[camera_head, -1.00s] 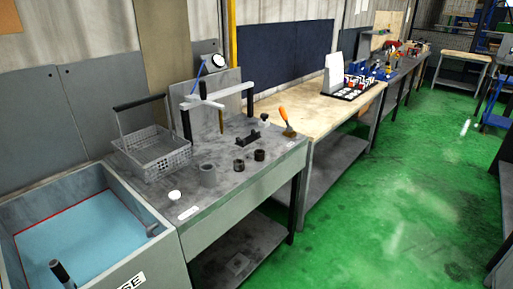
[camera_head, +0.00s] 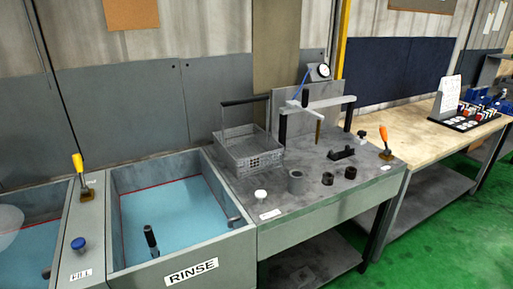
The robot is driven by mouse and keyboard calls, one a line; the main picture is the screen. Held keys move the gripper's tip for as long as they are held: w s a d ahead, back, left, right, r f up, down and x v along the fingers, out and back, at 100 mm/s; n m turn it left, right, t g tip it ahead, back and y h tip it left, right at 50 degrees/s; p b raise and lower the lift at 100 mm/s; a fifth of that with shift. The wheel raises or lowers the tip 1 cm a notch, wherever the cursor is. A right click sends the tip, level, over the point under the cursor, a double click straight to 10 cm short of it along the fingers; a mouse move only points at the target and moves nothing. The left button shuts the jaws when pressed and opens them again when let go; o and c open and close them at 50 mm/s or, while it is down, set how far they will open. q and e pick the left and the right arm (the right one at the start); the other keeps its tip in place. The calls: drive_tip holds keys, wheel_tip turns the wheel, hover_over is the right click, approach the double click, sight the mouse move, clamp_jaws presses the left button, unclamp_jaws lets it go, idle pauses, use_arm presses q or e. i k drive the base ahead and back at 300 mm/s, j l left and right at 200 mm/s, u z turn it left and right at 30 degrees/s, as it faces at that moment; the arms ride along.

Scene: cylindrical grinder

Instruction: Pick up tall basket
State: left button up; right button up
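A grey mesh basket (camera_head: 251,150) with a tall dark handle (camera_head: 247,101) stands upright on the grey workbench (camera_head: 290,212), near the bench's left back corner beside the rinse tank. Its handle rises above the basket's back part. The basket looks empty. Neither of my grippers shows in the head view.
The rinse tank (camera_head: 187,263) holds blue liquid, with a black handle (camera_head: 151,238) sticking up. A gauge stand (camera_head: 320,72) and several dark rings stand right of the basket. Green floor is clear at right.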

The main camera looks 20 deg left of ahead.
sight(235, 146)
drive_tip(key=u, duration=2.95)
drive_tip(key=z, duration=2.2)
drive_tip(key=i+l, duration=0.15)
drive_tip(key=l, duration=0.15)
drive_tip(key=i+l+u, duration=0.1)
drive_tip(key=l, duration=0.25)
drive_tip(key=i+l, duration=0.2)
drive_tip(key=l, duration=0.15)
drive_tip(key=i+l+u, duration=0.1)
drive_tip(key=l, duration=0.2)
drive_tip(key=i+l, duration=0.2)
drive_tip(key=l, duration=0.15)
